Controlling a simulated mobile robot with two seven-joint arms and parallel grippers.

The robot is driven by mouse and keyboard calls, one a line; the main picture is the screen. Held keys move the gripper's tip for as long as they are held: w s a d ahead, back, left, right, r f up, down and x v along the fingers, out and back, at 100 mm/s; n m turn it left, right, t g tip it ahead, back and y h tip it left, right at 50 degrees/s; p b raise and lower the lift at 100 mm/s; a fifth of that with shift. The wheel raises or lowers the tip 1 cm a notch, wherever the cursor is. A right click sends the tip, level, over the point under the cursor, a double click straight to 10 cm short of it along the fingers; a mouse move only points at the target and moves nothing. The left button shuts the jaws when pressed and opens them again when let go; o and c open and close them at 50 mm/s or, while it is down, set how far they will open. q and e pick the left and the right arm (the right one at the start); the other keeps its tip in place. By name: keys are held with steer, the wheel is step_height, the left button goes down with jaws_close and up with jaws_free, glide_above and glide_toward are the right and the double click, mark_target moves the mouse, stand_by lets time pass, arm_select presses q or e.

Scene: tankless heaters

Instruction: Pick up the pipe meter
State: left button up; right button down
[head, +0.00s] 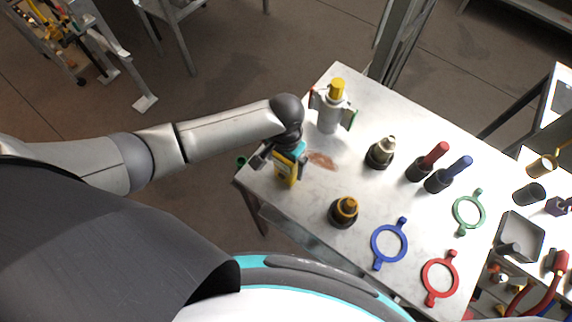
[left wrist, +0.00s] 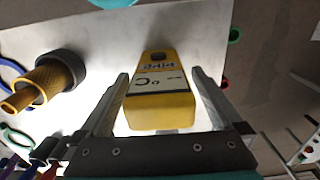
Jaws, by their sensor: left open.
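The pipe meter (head: 286,170) is a small yellow box with a pale label, near the left corner of the metal table. In the left wrist view the pipe meter (left wrist: 160,92) shows its labelled face, with the lettering "pipe" on it. My left gripper (head: 275,160) is over the pipe meter. In the left wrist view the open fingers of the gripper (left wrist: 160,100) stand one on each side of the meter, with a visible gap at each side. Part of the meter is hidden by the gripper in the head view. My right gripper is not seen.
On the table (head: 320,225) stand a dark fitting with a yellow top (head: 344,211), a grey canister with a yellow cap (head: 331,110), another fitting (head: 381,152), and red (head: 433,155) and blue (head: 456,170) handled tools. Blue, red and green rings lie to the right.

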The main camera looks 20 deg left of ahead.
arm_select(q)
steer(key=c, duration=1.5)
steer(key=shift+c, duration=0.2)
